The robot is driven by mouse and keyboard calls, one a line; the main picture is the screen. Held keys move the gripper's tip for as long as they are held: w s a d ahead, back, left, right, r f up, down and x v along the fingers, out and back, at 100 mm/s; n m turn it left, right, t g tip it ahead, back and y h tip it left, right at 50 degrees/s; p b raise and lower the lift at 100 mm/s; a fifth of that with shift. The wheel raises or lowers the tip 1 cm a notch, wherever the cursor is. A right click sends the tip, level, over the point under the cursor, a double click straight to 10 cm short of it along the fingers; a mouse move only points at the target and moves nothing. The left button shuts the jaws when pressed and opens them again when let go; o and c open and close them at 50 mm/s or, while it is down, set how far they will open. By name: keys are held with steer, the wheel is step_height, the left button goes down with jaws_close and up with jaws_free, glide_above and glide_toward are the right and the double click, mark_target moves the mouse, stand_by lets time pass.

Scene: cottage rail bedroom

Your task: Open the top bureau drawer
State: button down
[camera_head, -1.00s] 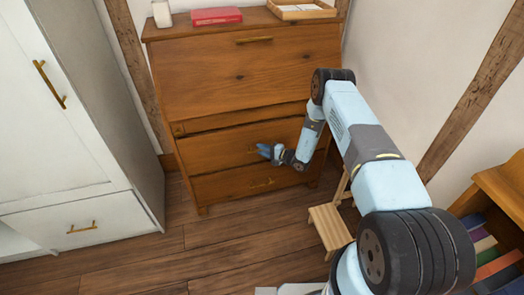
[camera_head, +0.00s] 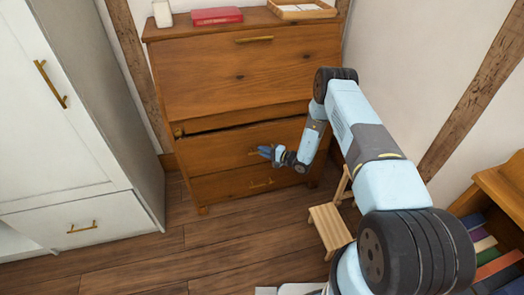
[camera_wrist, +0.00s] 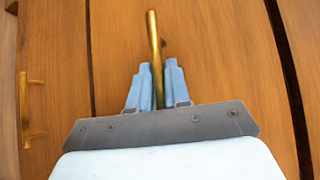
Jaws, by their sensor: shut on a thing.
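The wooden bureau (camera_head: 170,85) stands against the back wall, with a large front panel above and two drawers below. The top drawer (camera_head: 215,150) sits slightly out, with a dark gap along its upper edge. My gripper (camera_head: 265,152) is at this drawer's front and mostly hides its handle in the head view. In the wrist view, my gripper (camera_wrist: 158,85) is shut on the brass handle (camera_wrist: 153,45), a bar that runs between the two blue fingers. The lower drawer (camera_head: 225,184) is shut.
A white wardrobe (camera_head: 75,110) stands at the left. A bookcase (camera_head: 505,195) is at the right edge. The floor (camera_head: 190,245) before the bureau is clear.

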steer(key=s+d, duration=0.3)
steer(key=s, duration=0.8)
steer(key=s+d, duration=0.3)
steer(key=s, duration=0.8)
steer(key=shift+s+d+f, duration=0.15)
steer(key=shift+s+d, duration=0.05)
steer(key=shift+d, duration=0.1)
steer(key=c, duration=1.4)
jaws_free()
steer(key=shift+c, duration=0.2)
steer(key=shift+o, duration=1.1)
steer(key=shift+w, duration=0.1)
steer(key=v, duration=1.3)
steer(key=shift+s+d, duration=0.25)
steer(key=shift+d, duration=0.05)
